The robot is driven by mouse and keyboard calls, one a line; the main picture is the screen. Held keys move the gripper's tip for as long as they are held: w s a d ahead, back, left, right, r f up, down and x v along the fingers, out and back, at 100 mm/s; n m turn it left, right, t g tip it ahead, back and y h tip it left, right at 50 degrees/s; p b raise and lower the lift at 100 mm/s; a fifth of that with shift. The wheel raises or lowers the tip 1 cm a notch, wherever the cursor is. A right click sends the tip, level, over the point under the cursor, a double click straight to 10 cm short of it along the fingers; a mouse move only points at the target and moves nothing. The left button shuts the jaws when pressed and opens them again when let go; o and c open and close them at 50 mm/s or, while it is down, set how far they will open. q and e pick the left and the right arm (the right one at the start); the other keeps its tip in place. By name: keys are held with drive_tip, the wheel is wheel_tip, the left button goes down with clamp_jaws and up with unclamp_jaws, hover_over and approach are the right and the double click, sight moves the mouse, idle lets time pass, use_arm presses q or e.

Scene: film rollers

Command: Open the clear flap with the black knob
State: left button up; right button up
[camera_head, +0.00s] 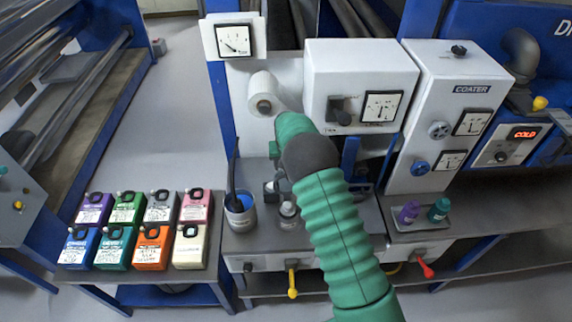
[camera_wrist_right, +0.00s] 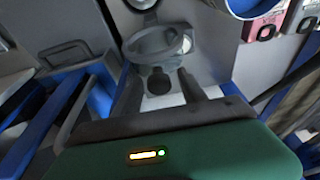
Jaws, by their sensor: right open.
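In the right wrist view, a round, see-through grey piece that looks like the clear flap (camera_wrist_right: 157,45) is ahead of my right gripper (camera_wrist_right: 163,90). A black knob (camera_wrist_right: 158,82) shows at its near side. The gripper's two dark fingers are open, with the knob in the gap between them. I cannot tell whether they touch it. In the head view, my green right arm comes up from the bottom, and its dark wrist hides much of the right gripper (camera_head: 273,178) and the flap. My left gripper is not in view.
A blue-filled cup (camera_head: 240,213) with a brush stands left of my gripper. A small jar (camera_head: 288,212) stands close by. A white paper roll (camera_head: 266,92) and the dial box (camera_head: 358,84) are behind my arm.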

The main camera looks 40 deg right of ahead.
drive_tip(key=b+v, duration=0.3)
drive_tip(key=v, duration=1.3)
drive_tip(key=shift+r, duration=0.35)
drive_tip(key=s+a+f+n+b, duration=0.1)
drive_tip(key=s+a+f+n, duration=0.2)
drive_tip(key=s+a+f, duration=0.4)
drive_tip(key=s+a+f+n+y+b, duration=0.1)
drive_tip(key=s+a+f+n+b, duration=0.1)
drive_tip(key=s+a+f, duration=0.6)
drive_tip(key=s+a+n, duration=0.1)
drive_tip(key=s+a, duration=0.4)
drive_tip(key=s, duration=0.4)
drive_tip(key=shift+y, duration=0.3)
drive_tip(key=shift+s+r, duration=0.1)
